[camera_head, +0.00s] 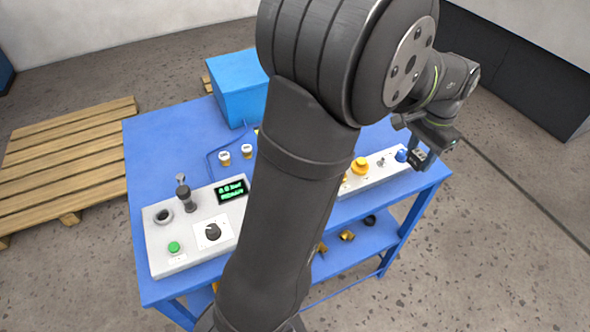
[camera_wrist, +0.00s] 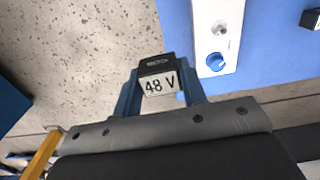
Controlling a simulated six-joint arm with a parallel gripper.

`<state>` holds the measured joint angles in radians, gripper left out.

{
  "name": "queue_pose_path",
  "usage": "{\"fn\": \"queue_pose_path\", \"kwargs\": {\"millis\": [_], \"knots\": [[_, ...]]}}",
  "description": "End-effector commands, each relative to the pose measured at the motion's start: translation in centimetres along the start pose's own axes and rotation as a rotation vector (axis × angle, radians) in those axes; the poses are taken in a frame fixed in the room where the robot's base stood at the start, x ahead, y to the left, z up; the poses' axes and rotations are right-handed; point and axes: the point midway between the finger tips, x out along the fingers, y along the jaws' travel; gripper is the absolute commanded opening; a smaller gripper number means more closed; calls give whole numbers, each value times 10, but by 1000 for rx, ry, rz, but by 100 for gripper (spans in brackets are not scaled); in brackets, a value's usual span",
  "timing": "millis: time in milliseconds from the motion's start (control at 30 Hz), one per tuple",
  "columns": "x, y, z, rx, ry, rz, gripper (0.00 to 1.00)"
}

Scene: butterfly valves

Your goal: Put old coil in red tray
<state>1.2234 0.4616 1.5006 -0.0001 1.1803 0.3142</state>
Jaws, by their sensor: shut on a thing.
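My gripper (camera_head: 428,152) is near the right edge of the blue table in the head view. In the wrist view my gripper (camera_wrist: 158,88) is shut on a small dark coil with a white "48 V" label (camera_wrist: 157,85). The coil sits between the two blue fingers. In the wrist view it appears against the grey floor, beside the table edge. In the head view a small dark block (camera_head: 418,157) shows at the fingertips. I cannot tell from its look whether this is the old coil. No red tray shows in either view.
The blue table (camera_head: 150,145) carries a control panel (camera_head: 162,250) and a second panel with a yellow button (camera_head: 360,166) and blue knob (camera_head: 402,155). A blue box (camera_head: 240,88) stands at the back. Brass parts (camera_head: 347,235) lie on the lower shelf. A pallet (camera_head: 70,160) is left.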

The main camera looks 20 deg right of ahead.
Motion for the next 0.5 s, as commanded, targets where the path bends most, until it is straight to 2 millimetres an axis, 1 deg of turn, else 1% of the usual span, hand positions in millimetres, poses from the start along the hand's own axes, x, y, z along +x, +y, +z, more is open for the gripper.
{"fn": "queue_pose_path", "kwargs": {"millis": [33,67,167,200,267,300,367,400,500], "knots": [[0,-10,9,-35,1,0,14],[0,-16,16,-58,1,0,14],[2,-41,44,-161,1,-1,14],[4,-51,58,-210,0,0,14],[6,-66,80,-287,1,0,14],[7,-75,96,-338,1,0,14],[10,-86,118,-412,1,0,14],[11,-93,132,-459,2,0,14],[15,-105,165,-568,1,0,14]]}}
